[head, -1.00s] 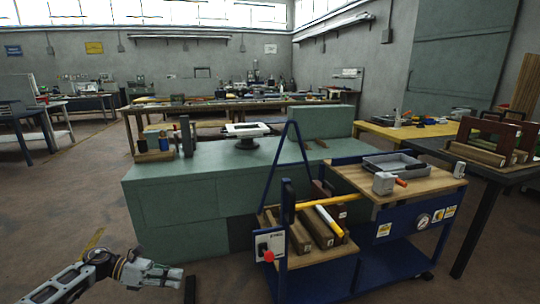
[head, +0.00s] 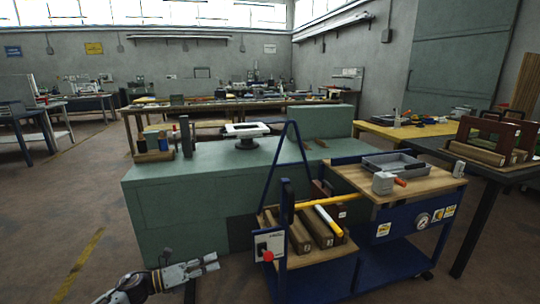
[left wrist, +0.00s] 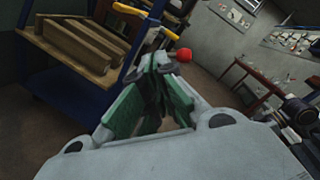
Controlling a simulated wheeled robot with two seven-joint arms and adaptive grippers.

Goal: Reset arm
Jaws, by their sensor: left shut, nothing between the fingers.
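My left gripper (head: 212,263) is low in the head view, in front of the green workbench (head: 165,205) and left of the blue cart (head: 398,232). Its fingers point right and it holds nothing. In the left wrist view the fingers (left wrist: 158,66) with green inner pads come together at the tips, with the cart's red knob (left wrist: 184,55) showing just beyond. I cannot tell the gap to the knob from this view. My right gripper is not in view.
The cart carries wooden blocks (head: 300,238), a yellow bar (head: 326,200) and a grey tray (head: 394,166). A white frame (head: 247,129) stands on the workbench. A dark table (head: 478,165) is at the right. The floor at the left (head: 60,205) is clear.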

